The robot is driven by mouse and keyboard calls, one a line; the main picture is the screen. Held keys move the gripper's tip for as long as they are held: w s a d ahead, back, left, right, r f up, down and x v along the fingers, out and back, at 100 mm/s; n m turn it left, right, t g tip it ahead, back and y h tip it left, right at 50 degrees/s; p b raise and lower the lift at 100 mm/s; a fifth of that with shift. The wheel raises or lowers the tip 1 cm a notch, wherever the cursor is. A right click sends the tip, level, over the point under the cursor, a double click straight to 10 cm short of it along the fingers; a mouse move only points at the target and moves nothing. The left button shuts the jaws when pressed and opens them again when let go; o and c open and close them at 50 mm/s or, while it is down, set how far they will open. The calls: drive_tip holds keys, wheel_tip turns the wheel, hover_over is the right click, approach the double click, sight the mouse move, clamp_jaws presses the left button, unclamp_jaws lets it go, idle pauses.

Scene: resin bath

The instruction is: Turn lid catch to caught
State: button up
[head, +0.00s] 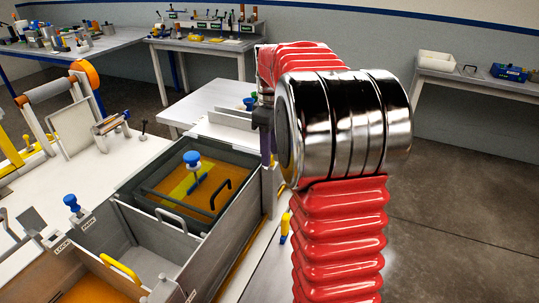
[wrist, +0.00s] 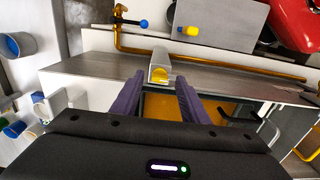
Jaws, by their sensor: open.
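My gripper (wrist: 160,88) shows in the wrist view as two purple fingers, spread apart with nothing held between them. Just beyond the fingertips, roughly centred between them, is a grey block with a yellow end (wrist: 159,69), on a flat grey strip. It may be the lid catch, but I cannot tell for sure or read its position. In the head view my gripper (head: 267,138) is partly hidden behind my arm, at the far right corner of the grey bath (head: 190,245). The catch area is hidden there.
The bath holds orange resin (head: 170,190) and a blue-knobbed part (head: 192,160). A black handle (head: 221,196) and yellow handle (head: 120,268) stand nearby. In the wrist view, an orange pipe (wrist: 230,66) with a blue knob (wrist: 143,23) runs just beyond the block.

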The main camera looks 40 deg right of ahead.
drive_tip(key=shift+f, duration=0.8)
drive_tip(key=shift+c, duration=0.2)
